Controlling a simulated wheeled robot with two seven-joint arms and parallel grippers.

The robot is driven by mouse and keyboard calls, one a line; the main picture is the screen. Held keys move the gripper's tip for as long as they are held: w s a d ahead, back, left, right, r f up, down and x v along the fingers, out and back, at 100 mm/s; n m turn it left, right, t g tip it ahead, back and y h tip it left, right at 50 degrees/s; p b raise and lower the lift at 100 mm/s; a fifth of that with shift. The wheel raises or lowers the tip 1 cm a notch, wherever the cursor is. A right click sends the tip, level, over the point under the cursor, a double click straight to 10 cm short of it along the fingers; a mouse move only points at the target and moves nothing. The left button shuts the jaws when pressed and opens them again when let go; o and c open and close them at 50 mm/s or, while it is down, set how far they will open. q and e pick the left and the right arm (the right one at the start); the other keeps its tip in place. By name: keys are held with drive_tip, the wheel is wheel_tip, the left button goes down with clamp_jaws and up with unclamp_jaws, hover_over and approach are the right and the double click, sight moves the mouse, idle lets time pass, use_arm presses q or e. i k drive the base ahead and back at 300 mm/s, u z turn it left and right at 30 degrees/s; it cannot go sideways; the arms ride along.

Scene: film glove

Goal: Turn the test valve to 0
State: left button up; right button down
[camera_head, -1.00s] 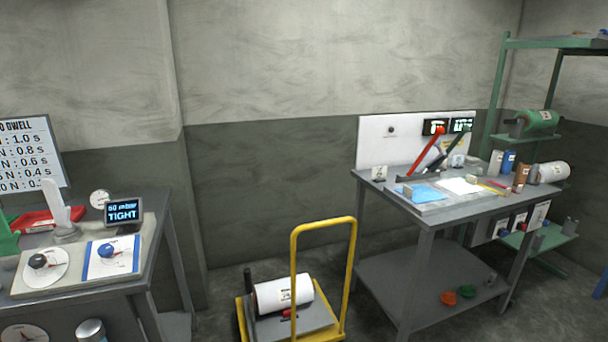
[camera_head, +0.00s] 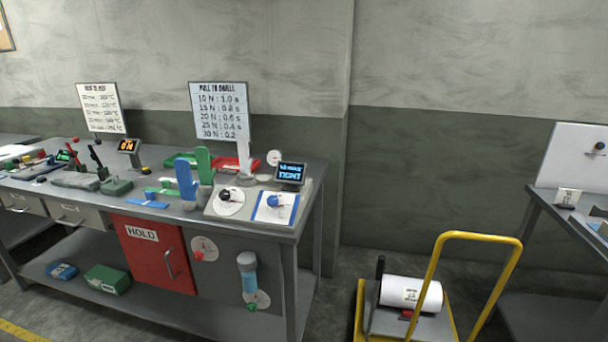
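Two dial knobs sit on a light plate at the right end of the grey workbench (camera_head: 150,208). One is a black knob (camera_head: 224,195) on a white round dial. The other is a blue knob (camera_head: 273,201) on a blue-edged white plate. I cannot tell which one is the test valve, and the dial marks are too small to read. A small display (camera_head: 290,172) behind them reads "TIGHT" below a blurred upper line. A small round gauge (camera_head: 274,157) stands beside the display. Neither of my grippers is in view.
A yellow-handled cart (camera_head: 437,240) carrying a white roll (camera_head: 411,293) stands on the floor right of the bench. A red HOLD door (camera_head: 155,262) is below the benchtop. Blue and green glove forms (camera_head: 187,180) stand left of the knobs. Another table (camera_head: 560,215) is at the right edge.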

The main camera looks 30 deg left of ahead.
sight(272, 200)
drive_tip(key=u, duration=0.35)
drive_tip(key=k, duration=0.3)
drive_tip(key=u, duration=0.8)
drive_tip(key=i, duration=0.5)
